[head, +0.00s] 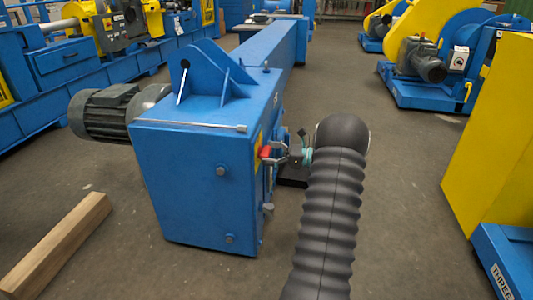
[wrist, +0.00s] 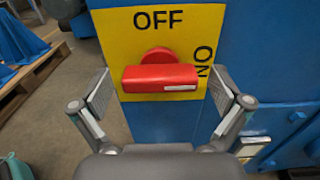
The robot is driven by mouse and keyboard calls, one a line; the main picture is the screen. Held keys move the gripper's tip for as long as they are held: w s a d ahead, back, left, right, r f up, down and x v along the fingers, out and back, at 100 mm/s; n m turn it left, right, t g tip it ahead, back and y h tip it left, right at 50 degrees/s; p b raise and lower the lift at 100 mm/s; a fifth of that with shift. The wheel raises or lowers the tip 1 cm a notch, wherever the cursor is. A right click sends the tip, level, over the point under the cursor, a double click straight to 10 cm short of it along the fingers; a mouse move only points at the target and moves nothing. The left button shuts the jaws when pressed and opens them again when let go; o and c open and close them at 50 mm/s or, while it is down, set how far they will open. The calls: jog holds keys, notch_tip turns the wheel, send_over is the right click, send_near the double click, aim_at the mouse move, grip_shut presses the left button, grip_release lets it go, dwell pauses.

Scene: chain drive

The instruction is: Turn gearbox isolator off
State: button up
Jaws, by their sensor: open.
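The red isolator handle (wrist: 160,78) sits on a yellow plate (wrist: 205,22) on the blue gearbox housing. The plate reads OFF above the handle and ON, turned sideways, at its right. The handle's bar lies level across the wrist view, with a pale stripe on its right half, toward ON. My gripper (wrist: 160,92) is open, one finger on each side of the handle, with gaps to both. In the head view the red handle (head: 265,152) is on the housing's right side, and my gripper (head: 296,157) is just right of it, partly hidden by my arm.
The blue housing (head: 195,185) carries a grey motor (head: 115,112) on its left. A wooden beam (head: 55,245) lies on the floor at left. Yellow and blue machinery (head: 490,150) stands at right.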

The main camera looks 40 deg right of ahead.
jog(key=shift+w+a, duration=0.2)
jog(key=shift+w, duration=0.05)
jog(key=c, duration=1.2)
jog(key=shift+o, duration=0.2)
